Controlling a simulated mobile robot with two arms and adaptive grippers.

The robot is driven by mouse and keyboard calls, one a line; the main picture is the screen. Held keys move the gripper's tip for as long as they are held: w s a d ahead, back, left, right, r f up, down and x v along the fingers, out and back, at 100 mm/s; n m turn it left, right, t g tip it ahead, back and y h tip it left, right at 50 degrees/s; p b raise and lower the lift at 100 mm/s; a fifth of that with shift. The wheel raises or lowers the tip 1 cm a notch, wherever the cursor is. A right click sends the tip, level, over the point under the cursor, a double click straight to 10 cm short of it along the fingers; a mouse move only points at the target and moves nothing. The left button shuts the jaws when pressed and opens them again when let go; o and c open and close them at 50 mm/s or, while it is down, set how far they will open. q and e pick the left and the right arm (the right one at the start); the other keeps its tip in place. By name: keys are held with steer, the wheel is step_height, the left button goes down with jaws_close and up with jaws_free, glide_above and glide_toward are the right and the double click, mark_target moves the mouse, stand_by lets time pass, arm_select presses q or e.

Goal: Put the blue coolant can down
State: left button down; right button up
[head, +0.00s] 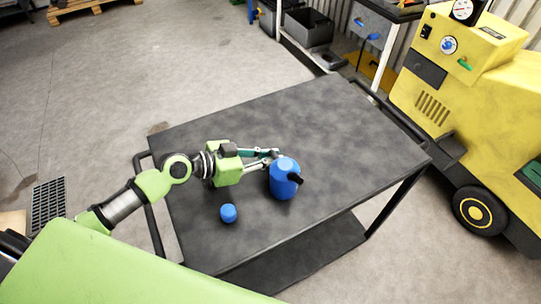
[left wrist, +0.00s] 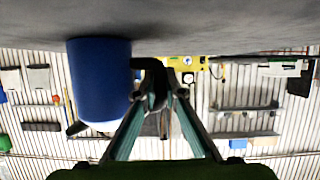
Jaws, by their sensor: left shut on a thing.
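My right gripper is not in view.
A small blue round cap (head: 228,213) lies on the cart near its front left edge. The cart's right and far parts are clear. A yellow machine (head: 460,75) stands at the right, beyond the cart. A grey bin (head: 308,27) is at the back.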

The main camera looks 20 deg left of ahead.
arm_select(q)
steer(key=shift+f, duration=0.1)
steer(key=c, duration=2.1)
jaws_free()
steer(key=shift+c, duration=0.2)
steer(key=shift+r, duration=0.2)
steer(key=b+v, duration=0.3)
steer(key=v, duration=0.6)
steer(key=shift+s+a, duration=0.3)
steer(key=shift+s, duration=0.05)
steer(key=shift+v, duration=1)
steer(key=shift+r, duration=0.15)
